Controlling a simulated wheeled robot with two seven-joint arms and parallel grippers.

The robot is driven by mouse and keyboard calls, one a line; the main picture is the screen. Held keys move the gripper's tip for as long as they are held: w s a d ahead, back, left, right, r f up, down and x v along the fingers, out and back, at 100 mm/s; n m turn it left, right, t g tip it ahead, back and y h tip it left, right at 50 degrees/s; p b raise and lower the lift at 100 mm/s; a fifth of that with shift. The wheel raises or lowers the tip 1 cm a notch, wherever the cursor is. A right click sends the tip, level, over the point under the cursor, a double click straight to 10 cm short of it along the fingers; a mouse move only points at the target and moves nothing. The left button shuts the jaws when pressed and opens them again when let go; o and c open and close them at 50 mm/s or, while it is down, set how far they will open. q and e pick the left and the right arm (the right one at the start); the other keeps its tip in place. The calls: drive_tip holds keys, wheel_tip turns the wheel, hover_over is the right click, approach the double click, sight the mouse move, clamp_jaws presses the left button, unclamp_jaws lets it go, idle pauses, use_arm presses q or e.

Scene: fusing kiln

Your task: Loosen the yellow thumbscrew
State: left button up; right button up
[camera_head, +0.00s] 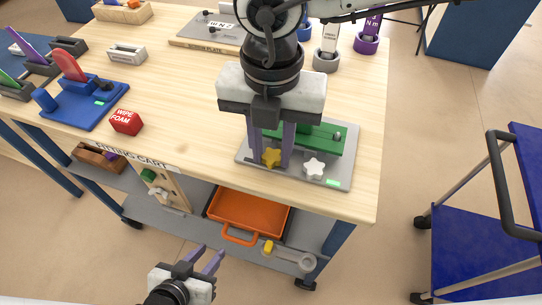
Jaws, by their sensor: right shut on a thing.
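The yellow thumbscrew (271,157) is a star-shaped knob at the front of a grey plate (252,168) near the table's front edge. A green block (318,137) stands on that plate, with a white star knob (314,166) to the right of the yellow one. My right gripper (275,158) points down with its purple fingers around the yellow thumbscrew, shut on it. The gripper body hides part of the green block. My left gripper (212,262) is low in front of the cart, its two fingers apart and empty.
A red wipe foam block (125,121) and a blue fixture (84,104) lie left on the tabletop. An orange tray (248,211) sits on the lower shelf. A blue cart (490,225) stands right. The table middle is clear.

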drive_tip(key=n+b, duration=0.2)
drive_tip(key=n, duration=0.1)
drive_tip(key=shift+d+f, duration=0.1)
drive_tip(key=shift+f, duration=0.05)
drive_tip(key=shift+n+b, duration=0.3)
drive_tip(key=shift+n, duration=0.4)
drive_tip(key=o, duration=0.8)
